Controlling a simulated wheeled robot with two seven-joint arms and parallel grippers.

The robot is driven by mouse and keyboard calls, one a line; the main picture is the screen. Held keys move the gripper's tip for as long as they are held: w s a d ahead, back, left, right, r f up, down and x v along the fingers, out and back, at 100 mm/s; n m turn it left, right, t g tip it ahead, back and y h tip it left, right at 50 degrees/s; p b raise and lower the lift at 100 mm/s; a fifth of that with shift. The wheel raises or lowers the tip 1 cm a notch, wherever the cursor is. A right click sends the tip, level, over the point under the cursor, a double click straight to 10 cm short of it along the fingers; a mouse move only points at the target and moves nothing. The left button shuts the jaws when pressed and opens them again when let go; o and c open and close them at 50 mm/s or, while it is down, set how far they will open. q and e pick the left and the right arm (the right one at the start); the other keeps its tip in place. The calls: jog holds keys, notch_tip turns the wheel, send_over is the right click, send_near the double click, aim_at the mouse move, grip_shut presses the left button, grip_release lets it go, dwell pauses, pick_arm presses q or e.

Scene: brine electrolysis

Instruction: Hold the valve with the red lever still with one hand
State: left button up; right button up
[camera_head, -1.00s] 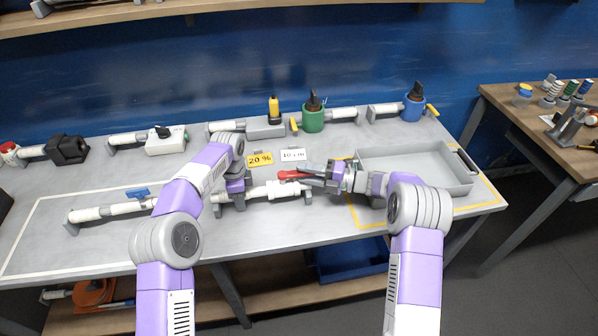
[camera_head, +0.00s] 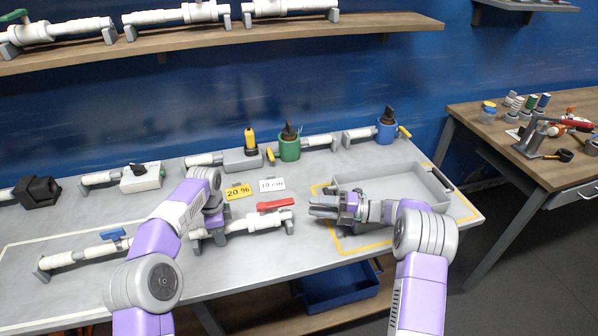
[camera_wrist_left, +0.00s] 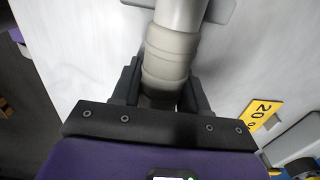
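The valve with the red lever (camera_head: 275,205) is a white pipe piece (camera_head: 262,222) on grey supports on the table. The red lever lies roughly along the pipe. My left gripper (camera_head: 214,236) is at the pipe's left end. In the left wrist view its dark fingers (camera_wrist_left: 160,95) sit on both sides of the pale pipe (camera_wrist_left: 170,55) and close on it; the fingertips are partly hidden. My right gripper (camera_head: 322,207) is to the right of the lever, apart from it, beside the grey tray. It looks empty; its finger gap is unclear.
A yellow "20 %" card (camera_head: 238,192) and a white card (camera_head: 271,185) stand behind the valve. The grey tray (camera_head: 350,180) is at right. A blue-levered valve (camera_head: 85,254) lies at left. Bare table lies in front of the red-levered valve.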

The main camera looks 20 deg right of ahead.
pick_arm(q)
jog(key=o, duration=0.4)
notch_tip(320, 180, up, 11)
jog(key=shift+r, duration=0.5)
dwell(0.5)
